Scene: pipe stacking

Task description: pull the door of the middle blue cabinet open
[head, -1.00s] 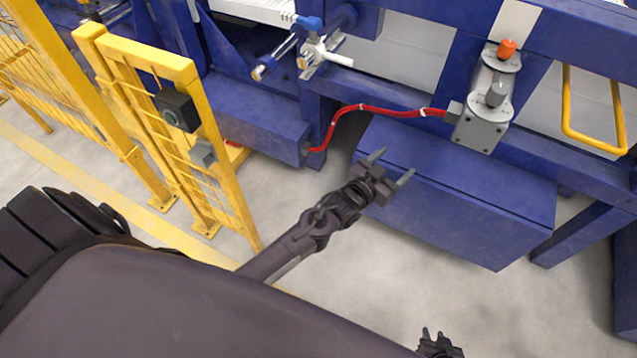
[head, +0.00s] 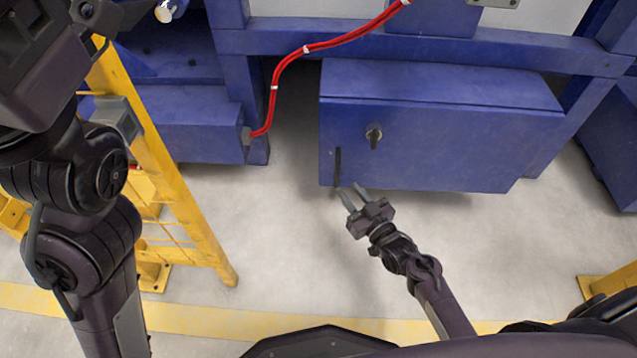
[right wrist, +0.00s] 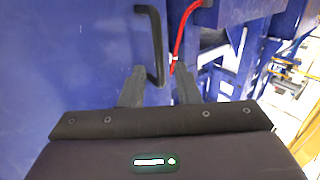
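The blue cabinet (head: 460,150) stands low under the machine frame in the head view, its door shut. A thin black upright handle (head: 338,164) is near the left edge of its front, with a dark knob (head: 374,136) to the right of it. My right gripper (head: 350,190) is open and empty, just in front of the handle's lower end. In the right wrist view, the handle (right wrist: 156,40) runs down to between my open fingertips (right wrist: 158,82), with no grip on it. My left arm fills the left of the head view; its fingers are not visible.
A red hose (head: 274,90) hangs left of the cabinet from the blue frame. A yellow fence (head: 190,200) stands at left, and a yellow post foot (head: 605,285) at lower right. Grey floor (head: 270,220) in front of the cabinet is clear.

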